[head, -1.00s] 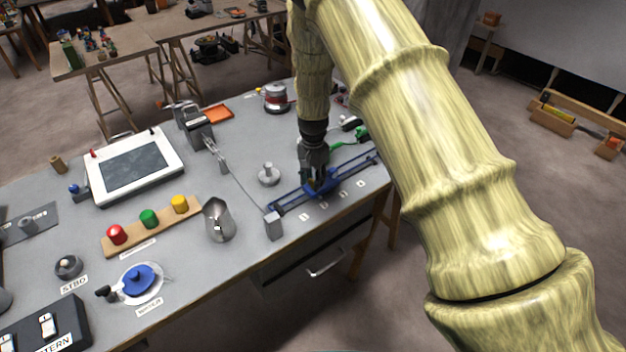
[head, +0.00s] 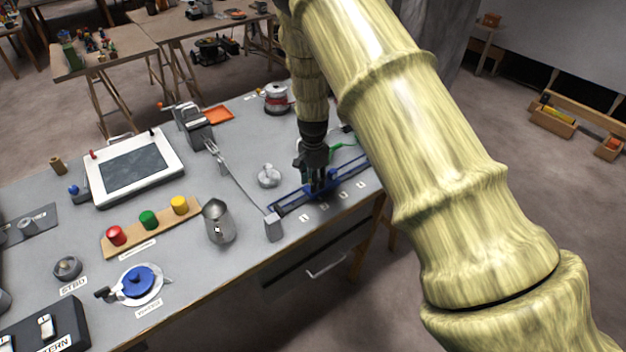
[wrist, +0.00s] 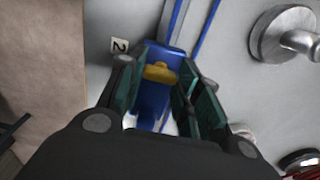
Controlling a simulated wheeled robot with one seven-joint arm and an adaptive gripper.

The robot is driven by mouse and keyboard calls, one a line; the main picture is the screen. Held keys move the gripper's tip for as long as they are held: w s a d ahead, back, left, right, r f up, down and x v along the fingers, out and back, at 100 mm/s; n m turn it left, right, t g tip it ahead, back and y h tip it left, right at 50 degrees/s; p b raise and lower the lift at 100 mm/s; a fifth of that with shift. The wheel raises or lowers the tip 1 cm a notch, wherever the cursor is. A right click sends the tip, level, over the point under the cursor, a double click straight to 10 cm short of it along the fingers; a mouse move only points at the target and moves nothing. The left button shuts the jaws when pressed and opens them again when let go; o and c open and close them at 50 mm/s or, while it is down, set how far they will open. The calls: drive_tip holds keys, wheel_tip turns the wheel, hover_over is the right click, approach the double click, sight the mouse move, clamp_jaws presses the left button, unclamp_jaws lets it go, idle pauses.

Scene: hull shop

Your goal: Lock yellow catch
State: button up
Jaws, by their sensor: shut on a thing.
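The yellow catch (wrist: 159,72) sits on top of a blue slider (wrist: 150,108) in the wrist view. The slider rides on a long blue rail (head: 290,199) along the bench's front edge, near the label 2 (wrist: 119,46). My gripper (head: 319,187) reaches down from above at the rail. In the wrist view my gripper (wrist: 156,80) has its fingers on either side of the blue slider and is shut on it, with the yellow catch showing between the fingertips. In the head view my gripper hides the catch and most of the slider.
A grey block (head: 273,227) stands at the rail's left end. A round metal knob (head: 268,176) sits behind the rail, and a silver vessel (head: 218,222) stands to the left. A green cable (head: 345,149) lies behind my gripper. My arm hides the rail's right end.

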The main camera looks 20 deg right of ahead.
drive_tip(key=o, duration=1)
wheel_tip(320, 180, up, 12)
idle(0.5)
